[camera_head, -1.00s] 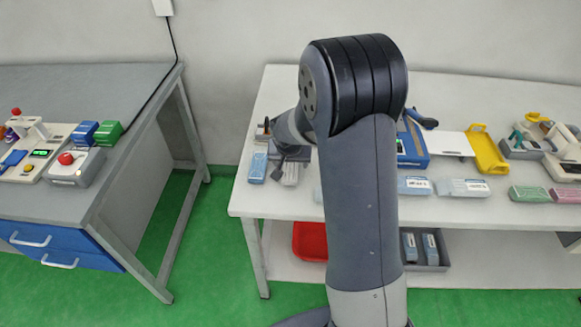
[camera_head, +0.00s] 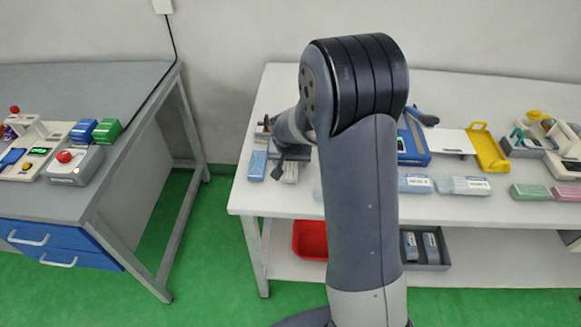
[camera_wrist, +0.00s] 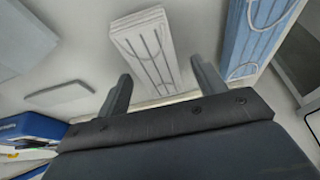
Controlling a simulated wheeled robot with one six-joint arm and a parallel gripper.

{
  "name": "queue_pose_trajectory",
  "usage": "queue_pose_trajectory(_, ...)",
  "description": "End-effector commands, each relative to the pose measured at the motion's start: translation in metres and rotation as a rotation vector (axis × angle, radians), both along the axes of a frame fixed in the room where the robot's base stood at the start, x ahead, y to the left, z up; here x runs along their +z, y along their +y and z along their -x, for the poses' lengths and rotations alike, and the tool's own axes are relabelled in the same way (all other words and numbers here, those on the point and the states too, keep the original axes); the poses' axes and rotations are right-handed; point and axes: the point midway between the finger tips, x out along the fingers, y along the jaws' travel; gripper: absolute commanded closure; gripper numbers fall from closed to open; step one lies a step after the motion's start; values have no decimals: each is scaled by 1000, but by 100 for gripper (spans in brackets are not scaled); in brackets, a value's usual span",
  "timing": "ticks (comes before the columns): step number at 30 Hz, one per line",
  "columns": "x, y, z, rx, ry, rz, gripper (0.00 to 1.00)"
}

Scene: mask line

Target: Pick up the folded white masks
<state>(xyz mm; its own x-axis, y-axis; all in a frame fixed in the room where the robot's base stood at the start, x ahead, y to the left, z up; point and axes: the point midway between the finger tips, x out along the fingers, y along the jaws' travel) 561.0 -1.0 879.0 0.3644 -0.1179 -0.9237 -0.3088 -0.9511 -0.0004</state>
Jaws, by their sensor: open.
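The folded white masks (camera_wrist: 147,48) lie as a pleated stack on the white table, at the top middle of the wrist view. In the head view the white masks (camera_head: 290,171) show as a small light stack near the table's left end, partly hidden by my arm. My gripper (camera_wrist: 162,82) is open and empty. Its two fingers point toward the stack, with the stack's lower end appearing between them in the wrist view. I cannot tell the height of the fingers above the table. In the head view my gripper (camera_head: 290,152) is small and mostly dark.
A folded blue mask stack (camera_wrist: 262,35) lies right of the white one; it also shows in the head view (camera_head: 256,166). A blue device (camera_head: 411,145), a yellow tray (camera_head: 487,148) and several packs stand further right. A red bin (camera_head: 310,240) sits on the lower shelf.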

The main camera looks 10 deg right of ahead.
Motion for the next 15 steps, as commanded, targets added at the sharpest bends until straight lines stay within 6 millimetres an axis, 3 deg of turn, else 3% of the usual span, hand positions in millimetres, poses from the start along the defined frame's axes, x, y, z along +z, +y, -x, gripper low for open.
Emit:
queue_pose_trajectory(9,0,0,0,0,0,0,35)
queue_pose_trajectory(15,0,0,0,0,0,0,51)
